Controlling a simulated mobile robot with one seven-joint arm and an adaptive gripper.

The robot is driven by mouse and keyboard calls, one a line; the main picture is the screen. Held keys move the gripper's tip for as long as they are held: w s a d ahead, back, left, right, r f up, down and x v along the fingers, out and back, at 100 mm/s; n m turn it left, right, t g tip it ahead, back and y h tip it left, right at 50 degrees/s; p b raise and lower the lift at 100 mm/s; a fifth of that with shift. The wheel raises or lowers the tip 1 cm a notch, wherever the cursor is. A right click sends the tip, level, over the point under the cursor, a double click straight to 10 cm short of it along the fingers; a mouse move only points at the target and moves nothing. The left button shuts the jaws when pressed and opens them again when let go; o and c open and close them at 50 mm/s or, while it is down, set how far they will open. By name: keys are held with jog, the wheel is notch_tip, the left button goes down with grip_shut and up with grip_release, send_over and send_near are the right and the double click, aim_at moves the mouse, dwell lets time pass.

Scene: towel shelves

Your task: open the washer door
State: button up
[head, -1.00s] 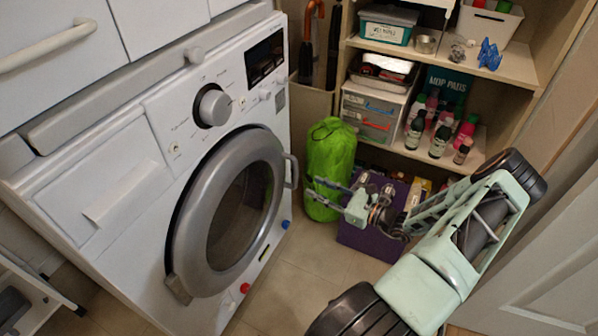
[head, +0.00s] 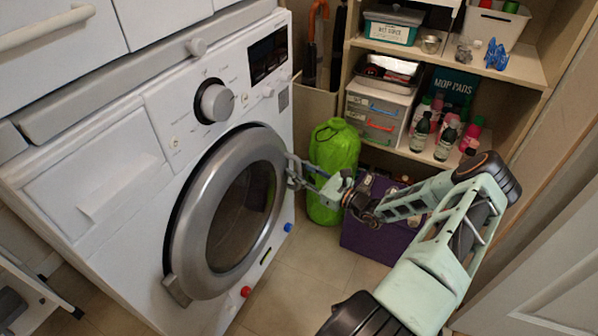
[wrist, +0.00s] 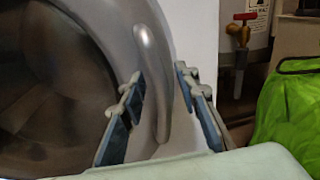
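The white washer (head: 120,205) stands at the left with its round grey door (head: 187,235) closed against the front. The door handle (head: 291,170) is a grey curved bar on the door's right edge; in the wrist view the handle (wrist: 150,62) runs top to bottom. My gripper (head: 294,172) is at the handle, reaching in from the right. In the wrist view my gripper (wrist: 158,85) is open, with one finger to the left of the handle's lower part and one to its right. I see gaps beside the handle, and no clear contact.
A green bag (head: 333,160) and a purple box (head: 372,232) stand on the floor right of the washer, close to my arm. Shelves with bottles (head: 440,140) and boxes stand behind. The tiled floor (head: 290,290) before the washer is clear.

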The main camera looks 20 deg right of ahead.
grip_shut()
dwell(0.4)
